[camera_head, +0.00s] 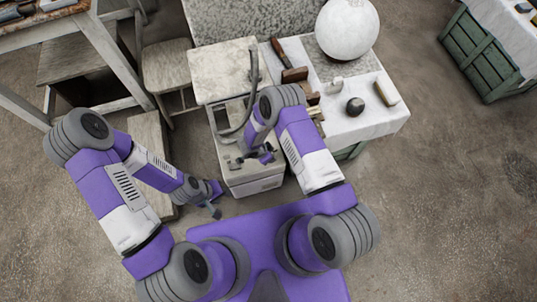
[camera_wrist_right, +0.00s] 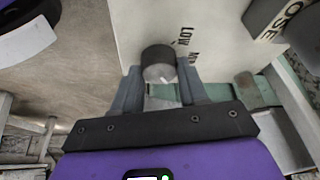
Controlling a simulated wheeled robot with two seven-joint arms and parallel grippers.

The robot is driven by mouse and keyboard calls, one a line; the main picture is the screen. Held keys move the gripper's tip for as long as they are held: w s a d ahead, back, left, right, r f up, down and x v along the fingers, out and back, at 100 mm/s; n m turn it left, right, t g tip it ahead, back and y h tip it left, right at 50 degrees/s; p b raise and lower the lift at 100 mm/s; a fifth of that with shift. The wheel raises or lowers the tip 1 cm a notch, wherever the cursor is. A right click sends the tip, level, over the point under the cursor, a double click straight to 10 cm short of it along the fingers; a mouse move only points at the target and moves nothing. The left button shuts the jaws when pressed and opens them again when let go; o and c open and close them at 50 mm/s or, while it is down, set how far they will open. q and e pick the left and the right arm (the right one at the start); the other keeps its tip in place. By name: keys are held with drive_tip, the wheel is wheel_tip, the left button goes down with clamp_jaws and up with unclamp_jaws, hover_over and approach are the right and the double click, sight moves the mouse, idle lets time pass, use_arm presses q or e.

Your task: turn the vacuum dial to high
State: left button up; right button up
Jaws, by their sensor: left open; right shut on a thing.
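The vacuum (camera_head: 256,186) is a pale boxy unit in the middle of the head view. Its dial is a dark round knob (camera_wrist_right: 158,60) on a pale panel in the right wrist view. Printed letters "LOW" and part of another word stand to the knob's right. My right gripper (camera_wrist_right: 160,82) is shut on the dial, one finger on each side; it also shows over the vacuum's top in the head view (camera_head: 262,156). The dial's setting is hard to read. My left gripper (camera_head: 214,208) is open and empty, left of the vacuum and low.
A curved grey hose (camera_head: 249,100) rises from the vacuum. Behind right, a white-covered table (camera_head: 365,122) bears a plaster sphere (camera_head: 347,28) and tools. A wooden chair (camera_head: 168,66) stands at the back left, and a green crate (camera_head: 480,55) at the far right. Floor on the right is clear.

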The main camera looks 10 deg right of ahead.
drive_tip(key=shift+f, duration=0.1)
idle(0.4)
drive_tip(key=o, duration=1)
drive_tip(key=shift+o, duration=0.2)
drive_tip(key=w+p+v, duration=0.1)
drive_tip(key=p+v, duration=0.1)
drive_tip(key=v, duration=0.5)
drive_tip(key=shift+s+r+p, duration=0.35)
drive_tip(key=shift+s+p, duration=0.05)
drive_tip(key=shift+s, duration=0.15)
